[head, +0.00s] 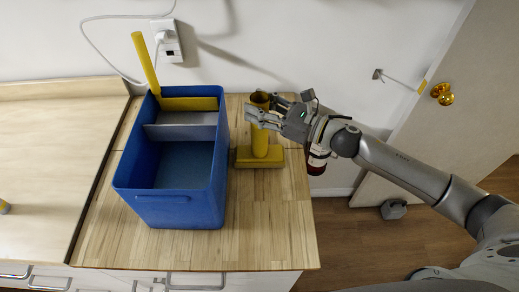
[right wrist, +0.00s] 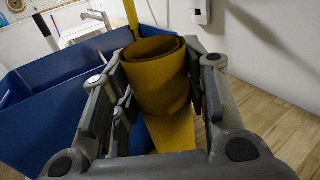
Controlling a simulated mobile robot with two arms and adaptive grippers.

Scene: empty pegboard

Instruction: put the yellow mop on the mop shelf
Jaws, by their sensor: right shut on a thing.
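A yellow upright piece (head: 260,140), a thick hollow cylinder on a flat rectangular base, stands on the wooden counter right of the blue bin. My right gripper (head: 262,112) is shut on the upper part of its cylinder. In the right wrist view the yellow cylinder (right wrist: 157,75) sits between the two fingers, its rolled open top facing me. A second yellow piece, with a thin handle (head: 146,63) and a flat head (head: 190,104), stands in the back compartment of the blue bin (head: 178,208). I cannot tell which is the mop. My left gripper is not in view.
The bin has a grey divider (head: 180,132) and an empty front compartment. A wall socket (head: 167,40) with a cable is behind it. A bare wooden counter (head: 262,228) lies in front. A door (head: 455,80) stands at right.

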